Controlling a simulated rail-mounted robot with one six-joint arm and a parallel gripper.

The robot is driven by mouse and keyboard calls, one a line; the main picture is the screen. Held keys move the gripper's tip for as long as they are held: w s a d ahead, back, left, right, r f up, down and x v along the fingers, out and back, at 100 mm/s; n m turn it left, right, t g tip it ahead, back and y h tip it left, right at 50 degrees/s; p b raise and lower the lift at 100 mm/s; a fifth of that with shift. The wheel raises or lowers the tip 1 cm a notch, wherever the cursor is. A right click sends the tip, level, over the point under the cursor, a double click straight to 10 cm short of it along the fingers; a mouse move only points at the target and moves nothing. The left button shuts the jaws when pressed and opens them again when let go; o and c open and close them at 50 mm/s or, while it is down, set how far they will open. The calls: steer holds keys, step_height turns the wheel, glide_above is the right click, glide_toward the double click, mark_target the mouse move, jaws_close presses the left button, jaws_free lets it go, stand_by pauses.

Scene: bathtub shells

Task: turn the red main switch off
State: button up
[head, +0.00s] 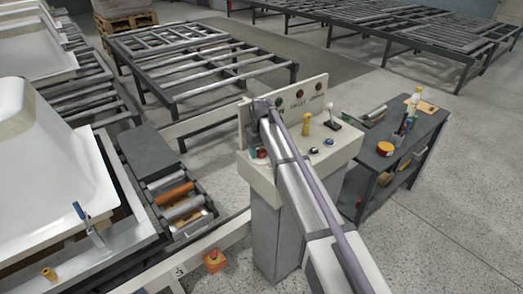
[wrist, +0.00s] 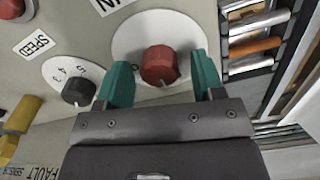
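The red main switch (wrist: 160,66) is a ribbed round knob on a white disc of the control panel. A small pale mark shows at its lower edge in the wrist view. A partly cut-off label lies above the disc. My gripper (wrist: 161,62) is open, with one teal finger on each side of the knob. Gaps show between the fingers and the knob, so it does not hold it. In the head view my arm reaches over the control console (head: 265,200), and the red switch (head: 261,154) shows small beside the arm's end.
A black speed dial (wrist: 77,91) sits left of the switch, with a yellow part (wrist: 20,125) farther left and a red button (wrist: 12,8) at the top left. A lever (head: 331,115) stands on the console. A dark workbench (head: 385,160) stands right of it.

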mark_target(261, 150)
steer(key=shift+r, duration=0.1)
step_height(261, 150, up, 11)
steer(key=p, duration=1.1)
steer(key=shift+f, duration=0.2)
steer(key=s+d+m, duration=0.2)
steer(key=s+d, duration=0.5)
steer(key=s, duration=0.3)
steer(key=s+d+m+b, duration=0.1)
steer(key=s+d+m, duration=0.1)
steer(key=s+d, duration=0.5)
steer(key=s+d+f+m, duration=0.1)
steer(key=s+d+m, duration=0.1)
steer(key=s+d, duration=0.6)
steer(key=s, duration=0.6)
steer(key=shift+d+f, duration=0.1)
steer(key=shift+f, duration=0.05)
